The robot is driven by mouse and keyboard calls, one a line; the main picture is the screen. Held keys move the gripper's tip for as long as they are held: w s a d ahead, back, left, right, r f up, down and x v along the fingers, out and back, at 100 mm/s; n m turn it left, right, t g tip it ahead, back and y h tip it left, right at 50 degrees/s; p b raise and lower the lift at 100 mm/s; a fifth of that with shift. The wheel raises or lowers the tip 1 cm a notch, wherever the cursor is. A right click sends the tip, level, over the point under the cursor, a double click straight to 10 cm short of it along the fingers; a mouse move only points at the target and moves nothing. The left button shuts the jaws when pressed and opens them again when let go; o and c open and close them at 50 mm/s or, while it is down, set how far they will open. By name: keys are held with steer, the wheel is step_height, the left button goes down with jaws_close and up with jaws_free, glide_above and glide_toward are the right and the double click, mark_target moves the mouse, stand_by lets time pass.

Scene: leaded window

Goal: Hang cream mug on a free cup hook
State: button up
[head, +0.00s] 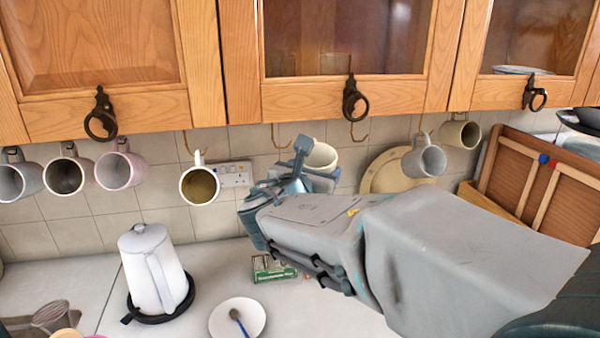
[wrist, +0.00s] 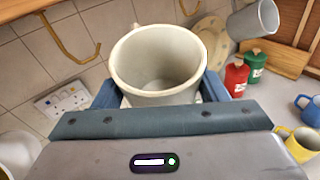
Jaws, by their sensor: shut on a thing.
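The cream mug (head: 322,155) is held in my gripper (head: 306,168) below the cabinets, partly hidden by the gripper in the head view. In the wrist view the mug (wrist: 157,62) sits between the two blue fingers, its mouth facing the camera and its handle at the upper left. One bare brass hook (head: 279,141) hangs just left of the gripper, and another bare hook (head: 358,133) hangs to its right. The wrist view shows a bare hook (wrist: 72,40) left of the mug and another (wrist: 188,6) above right. The mug appears apart from both.
A white mug with an olive inside (head: 200,186) hangs left; several mugs hang farther left. A grey mug (head: 424,160) and a cream one (head: 460,133) hang right. A kettle (head: 154,270), a saucer (head: 222,326) and a green box (head: 268,268) stand on the counter.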

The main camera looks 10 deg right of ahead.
mark_target(309, 159)
steer(key=shift+w+a+r+p, duration=0.15)
steer(key=shift+w+p, duration=0.1)
steer(key=shift+w, duration=0.65)
steer(key=shift+w+r+p, duration=0.1)
steer(key=shift+w+p, duration=0.1)
steer(key=shift+w, duration=0.65)
steer(key=a+f, duration=0.1)
steer(key=a, duration=0.4)
steer(key=shift+a+f+b, duration=0.3)
steer(key=shift+a, duration=0.1)
steer(key=o, duration=1.3)
steer(key=shift+s, duration=0.1)
steer(key=shift+c, duration=0.2)
steer(key=shift+a, duration=0.1)
